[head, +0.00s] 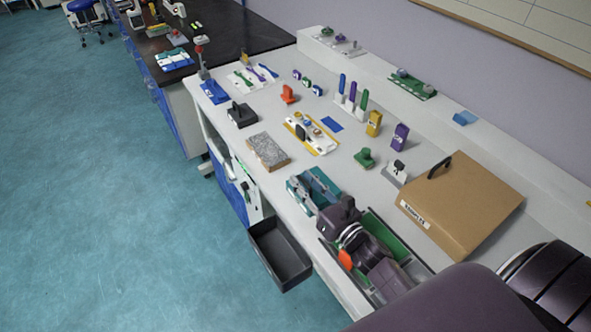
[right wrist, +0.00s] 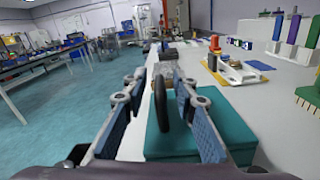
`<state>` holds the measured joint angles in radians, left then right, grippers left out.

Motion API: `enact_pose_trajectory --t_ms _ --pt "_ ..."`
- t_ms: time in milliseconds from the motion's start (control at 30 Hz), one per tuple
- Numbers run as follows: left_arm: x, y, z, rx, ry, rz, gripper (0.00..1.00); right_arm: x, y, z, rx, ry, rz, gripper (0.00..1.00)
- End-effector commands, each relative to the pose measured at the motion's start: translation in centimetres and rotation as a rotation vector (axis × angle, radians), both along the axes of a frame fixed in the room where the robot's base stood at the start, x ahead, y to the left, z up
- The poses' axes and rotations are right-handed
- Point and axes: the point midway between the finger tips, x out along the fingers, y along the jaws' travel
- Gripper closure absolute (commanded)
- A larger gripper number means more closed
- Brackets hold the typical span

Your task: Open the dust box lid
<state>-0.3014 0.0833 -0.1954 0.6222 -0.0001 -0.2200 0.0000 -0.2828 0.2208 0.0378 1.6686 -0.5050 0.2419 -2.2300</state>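A teal box (right wrist: 232,122) with a tall black loop handle (right wrist: 160,104) on its lid fits the dust box; its lid looks shut. In the head view the teal box (head: 298,187) stands near the bench's front edge, partly hidden by my right gripper (head: 316,190). In the right wrist view the blue-padded fingers of my right gripper (right wrist: 155,84) are apart, one on each side of the handle. Space shows around the handle, so I see no firm grip. My left gripper is not in view.
A brown box labelled SAMPLES (head: 465,205) stands to the right. An open black drawer or bin (head: 280,255) juts out at the bench front. A grey speckled block (head: 269,151) and a yellow-edged tray (head: 318,138) lie behind the teal box. A green-lined tray (head: 405,258) lies under my right arm.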

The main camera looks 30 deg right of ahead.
Motion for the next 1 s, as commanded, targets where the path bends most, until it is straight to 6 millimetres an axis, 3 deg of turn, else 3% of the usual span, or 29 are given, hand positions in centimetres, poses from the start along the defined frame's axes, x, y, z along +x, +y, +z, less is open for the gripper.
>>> enact_pose_trajectory --t_ms 67,167,500,700,933,1000 --pt "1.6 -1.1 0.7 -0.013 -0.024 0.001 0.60 1.4 0.2 0.2 0.001 0.000 -0.001 0.74" --pt "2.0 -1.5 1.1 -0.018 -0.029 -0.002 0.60 2.6 0.4 0.2 0.002 0.001 -0.001 0.74" --pt "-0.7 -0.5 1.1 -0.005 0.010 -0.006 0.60 4.3 0.6 -0.1 0.002 0.002 -0.001 0.74" --pt "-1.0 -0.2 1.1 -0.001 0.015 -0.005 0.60 4.3 0.6 -0.1 0.002 0.002 -0.001 0.74" --pt "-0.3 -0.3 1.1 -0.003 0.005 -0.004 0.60 4.3 0.6 -0.1 0.002 0.002 -0.001 0.99" --pt "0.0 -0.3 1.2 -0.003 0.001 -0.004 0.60 4.2 0.7 -0.1 0.002 0.002 -0.001 1.00"
